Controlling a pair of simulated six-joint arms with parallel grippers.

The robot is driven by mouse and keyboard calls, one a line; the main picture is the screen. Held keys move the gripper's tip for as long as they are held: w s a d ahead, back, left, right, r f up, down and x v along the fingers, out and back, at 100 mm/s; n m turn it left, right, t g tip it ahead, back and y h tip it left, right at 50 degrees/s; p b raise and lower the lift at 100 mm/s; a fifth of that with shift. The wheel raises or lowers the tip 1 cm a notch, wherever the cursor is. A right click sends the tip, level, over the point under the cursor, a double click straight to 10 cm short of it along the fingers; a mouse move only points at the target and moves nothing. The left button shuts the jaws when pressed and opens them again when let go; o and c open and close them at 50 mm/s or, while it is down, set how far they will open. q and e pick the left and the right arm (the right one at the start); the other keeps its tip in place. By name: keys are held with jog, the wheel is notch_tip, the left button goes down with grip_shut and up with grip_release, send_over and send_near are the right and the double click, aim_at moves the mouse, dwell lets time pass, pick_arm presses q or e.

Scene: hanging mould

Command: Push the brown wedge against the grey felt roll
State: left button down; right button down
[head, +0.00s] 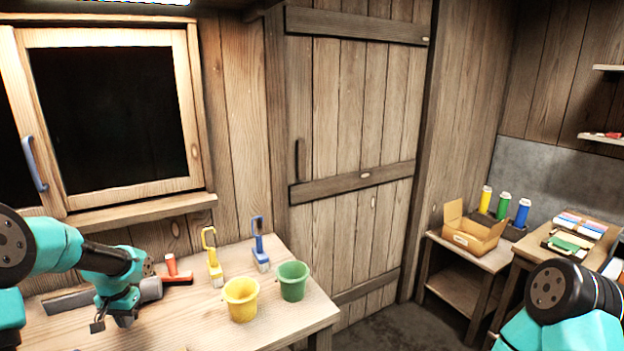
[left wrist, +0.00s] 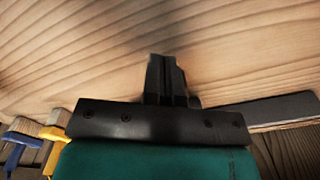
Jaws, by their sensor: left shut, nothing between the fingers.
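My left gripper (head: 98,325) is low over the left part of the wooden table. In the left wrist view its fingers (left wrist: 166,80) are together with nothing between them, over bare wood. A grey rounded piece (head: 151,289), which looks like the felt roll, shows just behind and right of my left wrist, partly hidden by it. I cannot make out a brown wedge for certain in either view; my arm covers part of the table. Of my right arm only a link shows at the lower right; its gripper is out of view.
A dark grey strip (head: 70,301) lies left of my wrist. A red piece (head: 178,279), a yellow-handled tool (head: 214,270) and a blue-handled tool (head: 261,256) stand at the back. A yellow bucket (head: 241,299) and a green bucket (head: 292,281) stand to the right.

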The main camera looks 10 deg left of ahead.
pick_arm(q)
jog(key=shift+s+d+r, duration=0.2)
jog(key=shift+s+d, duration=0.35)
jog(key=shift+s, duration=0.1)
notch_tip(320, 180, up, 7)
jog(key=s+d, duration=0.1)
jog(key=shift+s, duration=0.3)
dwell(0.5)
jog(key=shift+d, duration=0.15)
